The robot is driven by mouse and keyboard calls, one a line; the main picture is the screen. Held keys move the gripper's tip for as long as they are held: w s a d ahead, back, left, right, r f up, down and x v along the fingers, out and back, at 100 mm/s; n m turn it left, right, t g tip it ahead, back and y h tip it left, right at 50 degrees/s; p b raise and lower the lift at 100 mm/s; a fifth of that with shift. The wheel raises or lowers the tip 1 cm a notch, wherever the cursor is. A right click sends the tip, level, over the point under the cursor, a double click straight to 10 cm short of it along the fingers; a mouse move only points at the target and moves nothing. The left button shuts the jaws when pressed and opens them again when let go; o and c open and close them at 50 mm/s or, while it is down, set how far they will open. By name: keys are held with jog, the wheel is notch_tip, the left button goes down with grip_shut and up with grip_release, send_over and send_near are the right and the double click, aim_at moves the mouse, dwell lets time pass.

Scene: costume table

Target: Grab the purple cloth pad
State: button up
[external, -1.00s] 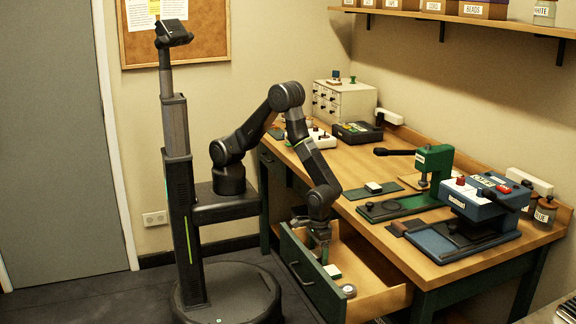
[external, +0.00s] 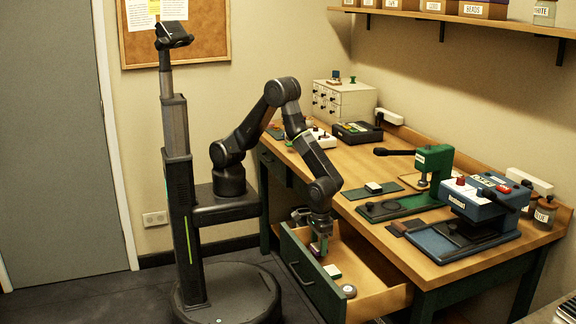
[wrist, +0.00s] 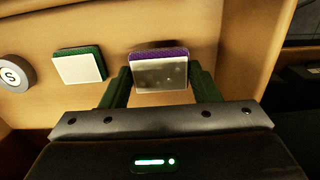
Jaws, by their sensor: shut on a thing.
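The purple cloth pad (wrist: 159,54) shows in the wrist view as a purple strip along the far edge of a pale, greyish block face. It is between the two green fingers of my gripper (wrist: 160,84), which is shut on it. In the external view my gripper (external: 319,245) points down into the open drawer, and a small bit of purple (external: 315,250) shows at its fingertips. The pad's underside is hidden.
The open drawer (external: 385,301) also holds a green-and-white pad (external: 332,271) and a round grey disc marked S (wrist: 14,74), both left of my gripper in the wrist view. The drawer walls are close around. Presses (external: 433,165) stand on the tabletop.

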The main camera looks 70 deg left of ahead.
aim_at(319, 247)
notch_tip(319, 247, up, 4)
jog(key=w+d+b, duration=0.1)
jog(key=w+d, duration=0.1)
jog(key=d, duration=0.7)
jog(key=w+d, duration=0.1)
jog(key=d, duration=0.9)
jog(key=shift+w+b, duration=0.35)
jog(key=shift+w, duration=0.05)
